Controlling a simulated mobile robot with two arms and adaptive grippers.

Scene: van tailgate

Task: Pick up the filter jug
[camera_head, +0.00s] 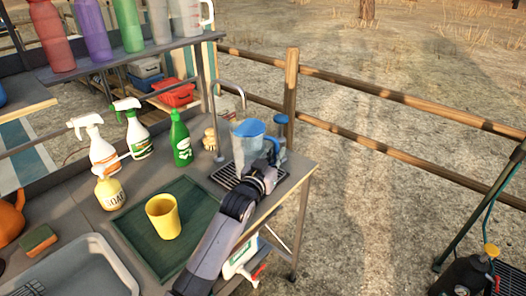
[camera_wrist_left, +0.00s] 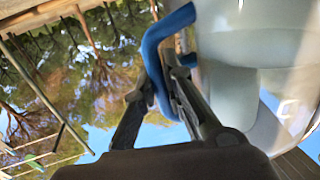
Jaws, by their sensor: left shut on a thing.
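The filter jug (camera_head: 247,148) has a clear, greyish body and a blue top. It stands upright at the far end of the worktop, over a dark drain grate. My left gripper (camera_head: 271,148) is at the jug's right side. In the left wrist view the jug's pale body (camera_wrist_left: 250,45) fills the upper right. There the fingers of my left gripper (camera_wrist_left: 160,92) are shut on the jug's blue handle (camera_wrist_left: 153,48). Whether the jug's base touches the grate is hard to tell. My right gripper is not in view.
A curved tap (camera_head: 227,84) rises behind the jug. A green bottle (camera_head: 180,140) and a brush (camera_head: 209,138) stand to its left. A yellow cup (camera_head: 163,216) is on the green mat (camera_head: 140,228). A shelf of bottles (camera_head: 120,62) hangs above left. Open ground lies right of the worktop.

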